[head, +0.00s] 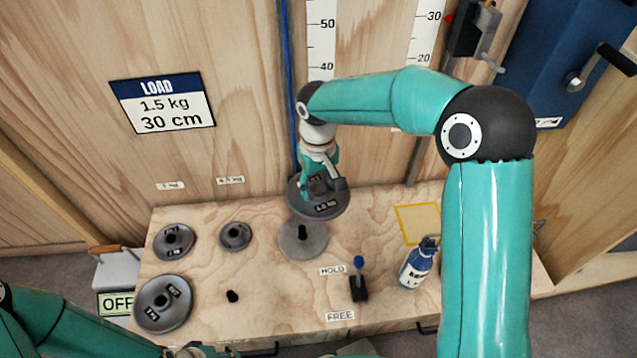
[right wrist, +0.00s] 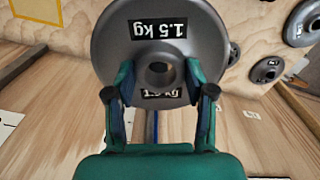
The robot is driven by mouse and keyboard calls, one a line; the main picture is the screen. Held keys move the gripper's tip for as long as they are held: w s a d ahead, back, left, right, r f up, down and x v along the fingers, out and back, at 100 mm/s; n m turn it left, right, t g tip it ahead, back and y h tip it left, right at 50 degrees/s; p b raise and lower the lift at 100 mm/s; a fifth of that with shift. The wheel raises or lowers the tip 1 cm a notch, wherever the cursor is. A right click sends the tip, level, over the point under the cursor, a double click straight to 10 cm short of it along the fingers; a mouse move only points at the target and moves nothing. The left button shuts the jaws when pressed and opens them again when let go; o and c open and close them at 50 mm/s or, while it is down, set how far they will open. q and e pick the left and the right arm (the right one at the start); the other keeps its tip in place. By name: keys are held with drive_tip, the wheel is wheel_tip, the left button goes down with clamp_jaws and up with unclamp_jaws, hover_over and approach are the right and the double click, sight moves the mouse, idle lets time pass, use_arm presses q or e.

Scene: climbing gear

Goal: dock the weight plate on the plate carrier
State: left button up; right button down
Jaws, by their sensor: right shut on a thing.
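The weight plate, a dark grey disc labelled 1.5 kg, hangs in my right gripper (head: 320,186). The plate (head: 340,207) is held by its hub, and the fingers close on the hub from both sides in the right wrist view (right wrist: 200,38). The plate carrier (head: 303,245), a grey disc with a short black post, stands on the bench just below and slightly left of the held plate. The plate is apart from it; its exact height is hard to tell. My left gripper (head: 190,350) is at the bottom edge, mostly cut off; its jaws are not clear.
Other plates lie on the bench's left side: a large one (head: 163,317), a medium one (head: 174,230) and a small one (head: 235,223). A blue-tipped lever (head: 359,280) stands between HOLD and FREE labels. A blue bottle (head: 417,265) stands right. A blue rope (head: 287,100) hangs behind the carrier.

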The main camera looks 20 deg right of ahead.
sight(301, 226)
drive_tip(key=w+a+f+n+b, duration=0.1)
drive_tip(key=f+n+b, duration=0.1)
drive_tip(key=f, duration=0.4)
drive_tip(key=w+a+f+n+b, duration=0.1)
drive_tip(key=w+f+n+b, duration=0.1)
drive_tip(key=f, duration=0.4)
drive_tip(key=w+a+f+n+b, duration=0.1)
drive_tip(key=w+f+n+b, duration=0.1)
drive_tip(key=f, duration=0.4)
drive_tip(key=shift+w+f+n, duration=0.1)
drive_tip(key=shift+f+n, duration=0.05)
drive_tip(key=shift+n, duration=0.35)
drive_tip(key=shift+f+b, duration=2.1)
drive_tip(key=shift+f, duration=0.65)
drive_tip(key=shift+f, duration=0.6)
drive_tip(key=c, duration=0.7)
unclamp_jaws()
drive_tip(key=shift+s+f, duration=0.2)
drive_tip(key=shift+s, duration=0.05)
drive_tip(key=shift+r+p, duration=3.75)
drive_tip(key=shift+r, duration=1.9)
